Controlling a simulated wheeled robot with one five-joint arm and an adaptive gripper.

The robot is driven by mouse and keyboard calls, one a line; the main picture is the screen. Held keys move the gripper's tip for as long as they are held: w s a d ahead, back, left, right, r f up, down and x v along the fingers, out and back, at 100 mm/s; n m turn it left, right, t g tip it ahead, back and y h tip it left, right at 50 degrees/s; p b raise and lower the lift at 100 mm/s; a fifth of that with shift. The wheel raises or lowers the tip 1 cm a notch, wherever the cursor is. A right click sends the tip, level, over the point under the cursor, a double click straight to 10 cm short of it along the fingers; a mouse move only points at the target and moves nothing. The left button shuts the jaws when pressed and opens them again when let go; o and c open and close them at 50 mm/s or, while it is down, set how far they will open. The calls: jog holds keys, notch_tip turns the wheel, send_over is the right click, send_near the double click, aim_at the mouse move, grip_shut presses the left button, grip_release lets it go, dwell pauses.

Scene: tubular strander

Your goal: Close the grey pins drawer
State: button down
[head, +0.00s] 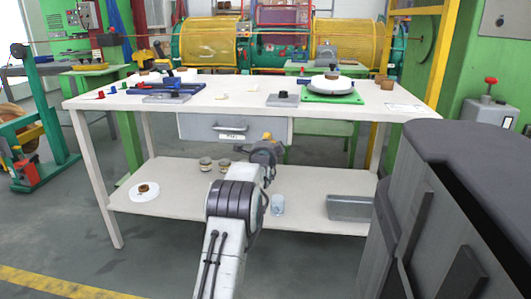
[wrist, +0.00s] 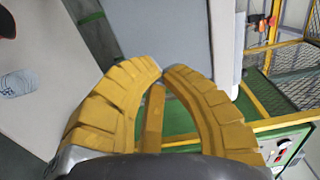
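The grey pins drawer (head: 201,127) hangs under the white tabletop in the head view, with a bar handle (head: 230,127) and a small label below it. I cannot tell exactly how far it stands out. My gripper (head: 267,136) is in front of the drawer's right part, near its lower edge, right of the handle. In the wrist view, my gripper's yellow fingers (wrist: 163,69) meet at the tips with nothing seen between them. A grey panel (wrist: 182,35), likely the drawer, fills the view just beyond the tips. Contact cannot be told.
The workbench (head: 225,92) carries a green turntable (head: 332,97) and small tools. Its lower shelf (head: 180,192) holds cans (head: 206,164), a glass-like jar (head: 278,204) and a grey metal bin (head: 351,207).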

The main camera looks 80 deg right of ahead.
jog(key=a, duration=0.8)
jog(key=shift+p, duration=0.45)
